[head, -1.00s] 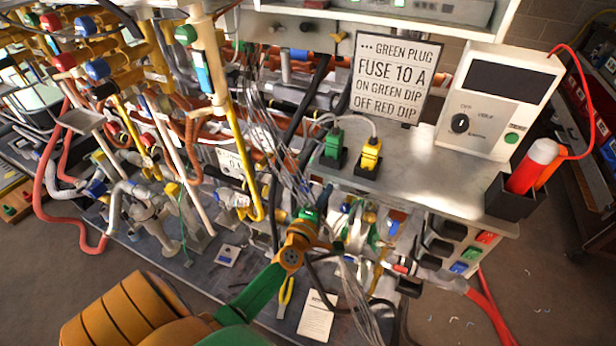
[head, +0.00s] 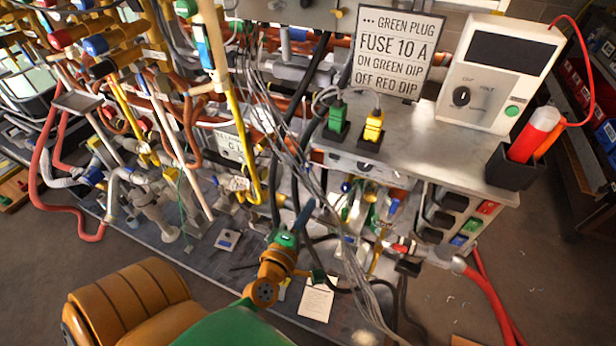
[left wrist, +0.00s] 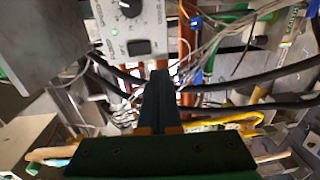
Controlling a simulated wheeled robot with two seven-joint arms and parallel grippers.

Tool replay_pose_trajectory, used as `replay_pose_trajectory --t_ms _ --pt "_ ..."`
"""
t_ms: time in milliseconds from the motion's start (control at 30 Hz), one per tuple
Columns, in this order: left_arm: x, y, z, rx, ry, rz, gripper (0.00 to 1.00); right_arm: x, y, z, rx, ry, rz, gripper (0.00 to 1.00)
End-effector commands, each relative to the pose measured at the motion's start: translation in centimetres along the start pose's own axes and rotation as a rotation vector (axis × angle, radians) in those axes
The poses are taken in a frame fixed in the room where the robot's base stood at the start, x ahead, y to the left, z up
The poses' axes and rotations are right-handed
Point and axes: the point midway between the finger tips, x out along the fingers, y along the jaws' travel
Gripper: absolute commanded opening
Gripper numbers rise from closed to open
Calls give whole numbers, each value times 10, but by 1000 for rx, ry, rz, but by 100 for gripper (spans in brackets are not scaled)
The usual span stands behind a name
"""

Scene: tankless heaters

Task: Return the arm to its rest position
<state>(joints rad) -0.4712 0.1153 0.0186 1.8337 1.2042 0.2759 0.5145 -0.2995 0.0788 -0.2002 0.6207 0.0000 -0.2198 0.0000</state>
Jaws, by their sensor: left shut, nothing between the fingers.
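My left arm, green and orange, comes in from the bottom of the head view. Its left gripper (head: 304,215) points away from me, with dark blue fingers together and nothing between them. It is in front of the cluttered heater bench, near hanging grey wires. In the left wrist view the shut fingers (left wrist: 157,98) point at a panel (left wrist: 132,25) with a black knob and a switch. Dark cables cross behind the fingertips. I cannot tell whether the fingers touch any wire. My right gripper is not in view.
A metal shelf (head: 430,152) holds a green plug (head: 337,117), a yellow plug (head: 373,127), a sign (head: 391,50) and a white meter (head: 497,70). Pipes and hoses crowd the left. Loose grey wires (head: 330,220) hang beside my gripper. Floor (head: 540,270) is open at the right.

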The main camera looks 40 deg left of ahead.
Motion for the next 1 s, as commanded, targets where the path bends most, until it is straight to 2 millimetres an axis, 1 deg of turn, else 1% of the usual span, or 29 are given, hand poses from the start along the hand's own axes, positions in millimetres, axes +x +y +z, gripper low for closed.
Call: replay_pose_trajectory --t_ms 167,233,267,333,367,400,467,500,567,600,633,667,700,800,900,1000 --pt "0 0 0 1 0 0 0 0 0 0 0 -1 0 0" --pt "0 -8 3 34 -11 -20 0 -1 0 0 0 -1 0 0" --pt "-1 -18 6 76 -27 -45 0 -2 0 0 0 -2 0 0" --pt "-9 -59 19 248 -100 -147 0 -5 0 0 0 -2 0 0" --pt "-16 -84 27 350 -152 -206 0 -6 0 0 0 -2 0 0" --pt "-30 -121 36 499 -237 -293 0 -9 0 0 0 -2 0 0" --pt "-60 -177 46 728 -394 -423 0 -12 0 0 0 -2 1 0" --pt "-86 -212 49 873 -511 -503 0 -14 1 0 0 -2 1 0" --pt "-128 -256 47 1072 -695 -608 0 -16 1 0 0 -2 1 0" --pt "-158 -281 42 1189 -819 -669 0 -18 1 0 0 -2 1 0" --pt "-179 -295 38 1268 -910 -707 0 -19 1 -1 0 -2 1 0" --pt "-199 -307 32 1339 -996 -739 0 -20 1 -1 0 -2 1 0" --pt "-223 -319 24 1419 -1101 -774 0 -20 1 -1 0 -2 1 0" --pt "-266 -335 6 1553 -1297 -827 0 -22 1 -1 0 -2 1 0" --pt "-284 -340 -3 1609 -1385 -845 0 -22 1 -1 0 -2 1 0" --pt "-286 -341 -5 1617 -1398 -847 0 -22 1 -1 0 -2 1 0"
